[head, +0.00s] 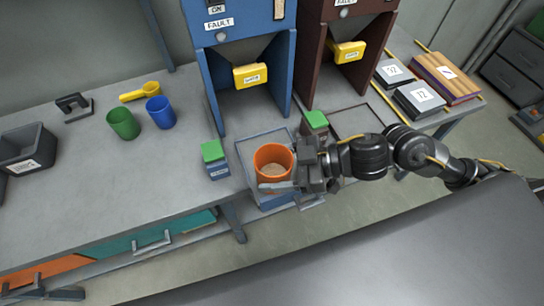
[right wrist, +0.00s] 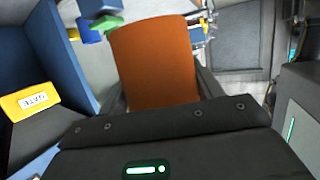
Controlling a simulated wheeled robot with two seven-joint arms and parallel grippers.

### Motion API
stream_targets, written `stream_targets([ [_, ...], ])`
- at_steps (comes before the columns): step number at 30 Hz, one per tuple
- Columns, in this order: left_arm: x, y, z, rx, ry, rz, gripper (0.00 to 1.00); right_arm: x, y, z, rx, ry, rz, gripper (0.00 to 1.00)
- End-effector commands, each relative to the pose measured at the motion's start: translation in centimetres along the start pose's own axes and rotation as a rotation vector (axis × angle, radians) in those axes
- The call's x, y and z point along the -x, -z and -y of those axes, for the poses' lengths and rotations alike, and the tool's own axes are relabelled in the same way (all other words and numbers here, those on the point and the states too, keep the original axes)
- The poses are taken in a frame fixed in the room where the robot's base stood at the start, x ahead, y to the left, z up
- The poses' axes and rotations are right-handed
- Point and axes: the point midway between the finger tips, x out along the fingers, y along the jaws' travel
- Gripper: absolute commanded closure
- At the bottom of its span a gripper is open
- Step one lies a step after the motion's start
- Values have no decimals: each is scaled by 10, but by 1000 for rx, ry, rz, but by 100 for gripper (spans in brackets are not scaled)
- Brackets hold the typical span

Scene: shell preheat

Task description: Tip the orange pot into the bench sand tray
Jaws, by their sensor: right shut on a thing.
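The orange pot (head: 272,156) is upright or nearly so, with pale tan material inside. My right gripper (head: 292,178) is shut on it from the right. In the right wrist view the pot's orange wall (right wrist: 155,65) fills the space between the fingers. The pot is at the bench's front edge, before the blue machine, and a blue box-like thing (head: 277,202) shows below it. A square grey-blue frame (head: 246,160) lies behind and around the pot on the bench. I cannot tell which of these is the sand tray. My left gripper is not in view.
Small blocks with green tops stand left (head: 212,152) and right (head: 316,120) of the pot. The blue machine (head: 205,85) and a brown machine (head: 318,60) rise behind. Green (head: 123,124) and blue (head: 160,112) cups stand left. The bench between is clear.

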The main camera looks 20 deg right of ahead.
Motion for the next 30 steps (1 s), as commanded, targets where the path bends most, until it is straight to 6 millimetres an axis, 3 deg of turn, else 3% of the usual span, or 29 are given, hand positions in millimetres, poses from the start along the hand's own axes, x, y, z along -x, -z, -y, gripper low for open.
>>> stream_targets([
  [4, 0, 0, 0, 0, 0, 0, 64, 1, 2, 1, -2, -8, -2, 63],
  [7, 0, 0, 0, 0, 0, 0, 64, 0, 5, -13, -23, -70, -4, 63],
  [11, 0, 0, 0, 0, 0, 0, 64, 9, 0, -54, -90, -264, -3, 63],
  [15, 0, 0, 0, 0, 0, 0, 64, 35, -22, -95, -164, -486, 0, 63],
  [18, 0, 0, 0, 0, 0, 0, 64, 53, -39, -112, -195, -595, 1, 63],
  [24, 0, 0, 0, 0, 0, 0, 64, 74, -58, -127, -222, -704, -1, 63],
  [30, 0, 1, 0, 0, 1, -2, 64, 76, -59, -128, -219, -712, 0, 63],
])
